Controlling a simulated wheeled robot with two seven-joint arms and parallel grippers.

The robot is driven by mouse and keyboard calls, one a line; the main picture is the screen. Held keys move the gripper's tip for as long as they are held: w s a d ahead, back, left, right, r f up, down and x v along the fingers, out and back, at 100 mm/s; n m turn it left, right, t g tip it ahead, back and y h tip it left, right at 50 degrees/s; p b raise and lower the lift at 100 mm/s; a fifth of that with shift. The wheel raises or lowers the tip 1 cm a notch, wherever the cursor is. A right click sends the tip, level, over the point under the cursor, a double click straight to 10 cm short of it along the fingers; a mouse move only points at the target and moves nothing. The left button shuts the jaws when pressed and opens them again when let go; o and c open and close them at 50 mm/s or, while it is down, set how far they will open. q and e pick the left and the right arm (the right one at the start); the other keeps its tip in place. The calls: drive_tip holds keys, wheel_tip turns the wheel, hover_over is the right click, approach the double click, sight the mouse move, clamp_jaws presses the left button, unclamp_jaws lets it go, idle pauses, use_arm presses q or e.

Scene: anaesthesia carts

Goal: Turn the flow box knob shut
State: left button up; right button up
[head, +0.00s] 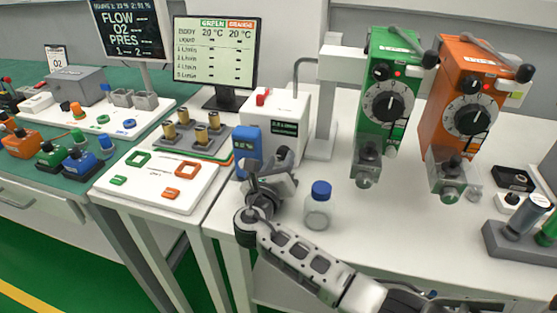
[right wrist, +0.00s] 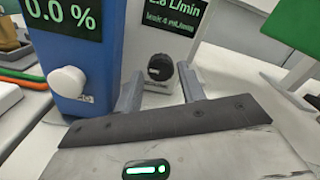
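The flow box (head: 301,104) is a white box at the middle of the bench, with a dark display reading about 2.8 L/min in the right wrist view (right wrist: 178,15). Its round black knob (right wrist: 160,67) is on the front face below the display. My right gripper (head: 270,172) is in front of the flow box and partly hides its lower front in the head view. In the right wrist view its two fingers (right wrist: 160,88) are apart, with the knob showing between their tips. I cannot tell whether the fingers touch it. My left gripper is not in view.
A blue meter (head: 246,146) reading 0.0 % with a white knob (right wrist: 68,82) stands close left of the flow box. A blue-capped bottle (head: 318,207) stands right of my gripper. Green (head: 377,115) and orange (head: 448,115) vaporizers hang at the right.

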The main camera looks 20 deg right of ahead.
drive_tip(key=shift+w+d, duration=0.1)
drive_tip(key=shift+w, duration=0.05)
drive_tip(key=c, duration=0.7)
drive_tip(key=shift+m, duration=0.3)
drive_tip(key=m, duration=0.3)
drive_tip(key=shift+m+b, duration=0.6)
drive_tip(key=shift+m, duration=1)
drive_tip(key=o, duration=0.7)
